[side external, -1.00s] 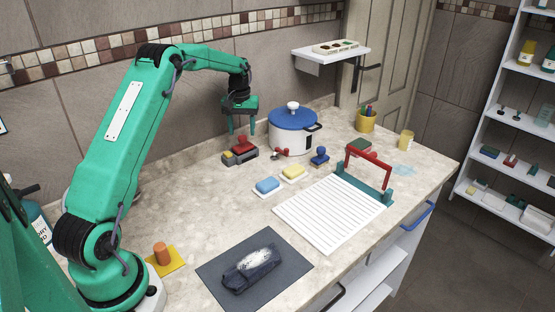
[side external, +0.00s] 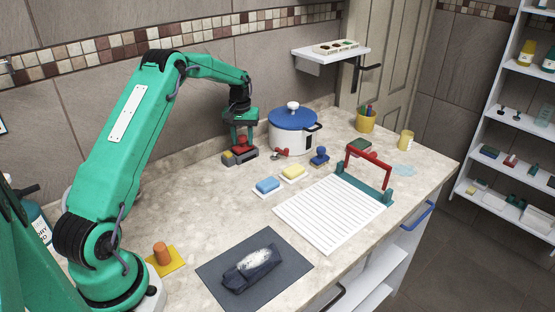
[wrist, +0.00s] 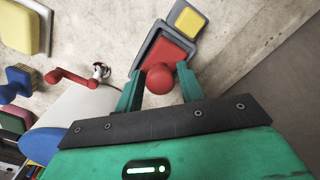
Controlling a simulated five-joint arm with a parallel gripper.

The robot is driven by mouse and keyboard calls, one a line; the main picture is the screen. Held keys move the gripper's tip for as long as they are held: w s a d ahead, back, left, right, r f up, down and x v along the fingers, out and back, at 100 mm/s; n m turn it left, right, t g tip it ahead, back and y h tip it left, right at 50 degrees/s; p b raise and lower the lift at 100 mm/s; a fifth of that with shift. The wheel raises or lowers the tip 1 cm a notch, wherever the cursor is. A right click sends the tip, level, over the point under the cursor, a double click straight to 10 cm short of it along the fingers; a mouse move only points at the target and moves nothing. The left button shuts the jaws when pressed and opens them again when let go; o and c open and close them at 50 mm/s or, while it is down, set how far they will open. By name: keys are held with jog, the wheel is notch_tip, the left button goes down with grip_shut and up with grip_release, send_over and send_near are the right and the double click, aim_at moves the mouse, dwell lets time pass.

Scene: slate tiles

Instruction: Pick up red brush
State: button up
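The red brush (side external: 241,144) has a round red knob on top and stands in a grey tray (side external: 242,159) by the back wall. In the wrist view the red brush's knob (wrist: 160,78) is between my fingers, with its red base beyond. My gripper (side external: 242,139) is lowered over the brush with one finger on either side of the knob. In the wrist view my gripper (wrist: 160,72) is open, with narrow gaps beside the knob. Whether a finger touches the knob, I cannot tell.
A yellow block (wrist: 189,20) shares the tray. The white pot (side external: 294,137) with blue lid stands close to the right. A small red-handled item (side external: 281,152), a blue brush (side external: 319,157), and blue (side external: 267,185) and yellow (side external: 293,172) sponges lie nearby.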

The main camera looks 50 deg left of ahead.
aim_at(242, 136)
jog(key=c, duration=0.6)
jog(key=shift+r, duration=0.1)
jog(key=shift+r, duration=0.45)
notch_tip(242, 136, up, 3)
jog(key=shift+r, duration=0.1)
jog(key=shift+s+d+r, duration=0.1)
jog(key=shift+d+r, duration=1)
jog(key=shift+d, duration=0.85)
jog(key=shift+w+d+r, duration=0.1)
jog(key=shift+d+r, duration=1.05)
jog(key=shift+d, duration=0.8)
jog(key=shift+s+d+r, duration=0.1)
jog(key=shift+d+r, duration=1)
jog(key=shift+d, duration=0.85)
